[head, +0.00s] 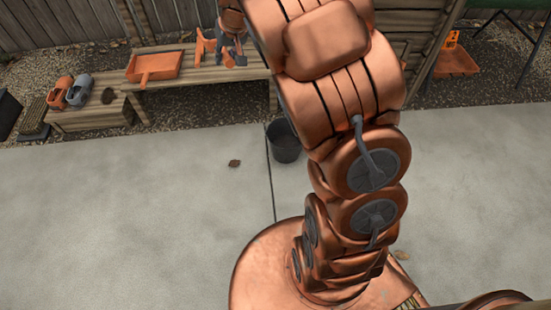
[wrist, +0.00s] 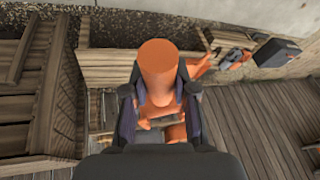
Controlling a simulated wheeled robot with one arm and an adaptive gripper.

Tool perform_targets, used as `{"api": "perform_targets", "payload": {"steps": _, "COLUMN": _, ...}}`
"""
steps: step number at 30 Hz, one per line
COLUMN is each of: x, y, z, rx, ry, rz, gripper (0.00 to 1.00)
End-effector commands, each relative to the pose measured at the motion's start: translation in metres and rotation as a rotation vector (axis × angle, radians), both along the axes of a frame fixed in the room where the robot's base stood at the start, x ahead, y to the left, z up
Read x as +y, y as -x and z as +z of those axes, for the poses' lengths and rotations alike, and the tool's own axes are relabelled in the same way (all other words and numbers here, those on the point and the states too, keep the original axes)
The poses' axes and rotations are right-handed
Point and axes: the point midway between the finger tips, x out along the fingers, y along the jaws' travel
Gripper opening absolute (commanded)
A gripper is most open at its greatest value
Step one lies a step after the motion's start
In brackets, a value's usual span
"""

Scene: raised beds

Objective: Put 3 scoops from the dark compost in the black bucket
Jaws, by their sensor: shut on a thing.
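The black bucket (head: 286,141) stands upright on the paving, just left of my arm in the head view; I cannot make out what is inside it. My gripper (wrist: 158,108) is shut on an orange tool with a thick round handle (wrist: 158,68), probably a scoop; its lower end is partly hidden by my gripper. In the head view my gripper (head: 232,54) shows small and partly hidden at the top, over the wooden bench. I cannot make out the dark compost for certain in either view.
An orange tray-like pan (head: 153,67) lies on the wooden bench (head: 200,77). A lower bench (head: 88,117) at left holds orange and grey items. Another orange item (head: 456,63) lies at the right.

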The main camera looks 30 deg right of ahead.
Motion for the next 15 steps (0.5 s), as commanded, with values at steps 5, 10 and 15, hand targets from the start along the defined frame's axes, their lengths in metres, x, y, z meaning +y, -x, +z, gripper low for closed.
{"api": "perform_targets", "payload": {"steps": 5, "x": -0.023, "y": -0.009, "z": -0.083, "rx": -0.006, "ry": 0.001, "rz": -0.115, "gripper": 0.00}}
{"api": "perform_targets", "payload": {"steps": 10, "x": -0.047, "y": -0.012, "z": -0.150, "rx": -0.018, "ry": 0.004, "rz": -0.229, "gripper": 0.00}}
{"api": "perform_targets", "payload": {"steps": 15, "x": -0.067, "y": -0.006, "z": -0.221, "rx": -0.022, "ry": 0.005, "rz": -0.343, "gripper": 0.00}}
